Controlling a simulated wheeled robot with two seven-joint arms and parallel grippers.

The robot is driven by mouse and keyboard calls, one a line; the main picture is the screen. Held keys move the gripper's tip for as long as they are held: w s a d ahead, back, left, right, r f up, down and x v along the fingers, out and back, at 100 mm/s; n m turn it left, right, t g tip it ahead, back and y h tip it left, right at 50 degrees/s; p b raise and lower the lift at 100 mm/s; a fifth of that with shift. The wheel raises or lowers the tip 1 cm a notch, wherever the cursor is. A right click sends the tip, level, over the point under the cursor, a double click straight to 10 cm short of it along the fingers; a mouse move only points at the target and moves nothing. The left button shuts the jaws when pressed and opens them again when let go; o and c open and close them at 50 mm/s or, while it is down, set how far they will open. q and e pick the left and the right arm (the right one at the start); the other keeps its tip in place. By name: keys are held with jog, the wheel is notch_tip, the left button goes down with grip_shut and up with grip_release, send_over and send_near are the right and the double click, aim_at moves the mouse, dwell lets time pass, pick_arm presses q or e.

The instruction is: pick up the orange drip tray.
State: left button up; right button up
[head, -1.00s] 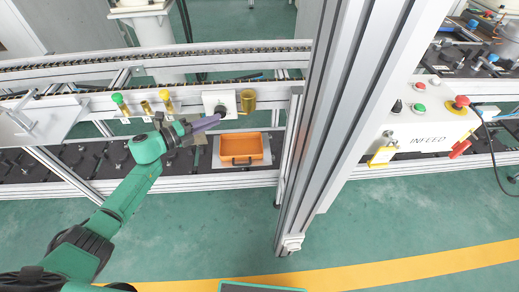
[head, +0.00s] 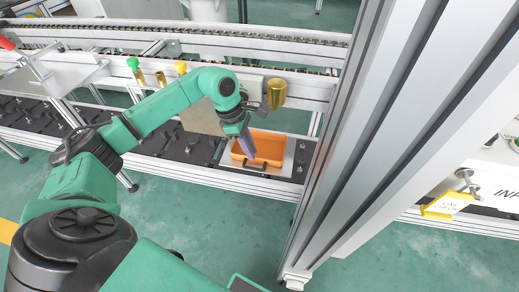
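The orange drip tray (head: 268,146) sits on a light plate on the lower level of the conveyor frame, right of the picture's middle. It is a shallow open box with a dark handle on its front side. My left gripper (head: 250,150) reaches down over the tray's left part, its purple-grey fingers pointing downward. Whether the fingers touch the tray I cannot tell, and the gap between them does not show. My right gripper is not in view.
A thick aluminium post (head: 350,150) stands just right of the tray. A brass cup (head: 277,93) hangs on the rail above it. The light plate (head: 299,158) borders the tray. Green floor in front is clear.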

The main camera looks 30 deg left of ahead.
pick_arm(q)
jog(key=x, duration=0.3)
jog(key=shift+w+d, duration=0.1)
grip_shut()
dwell(1.2)
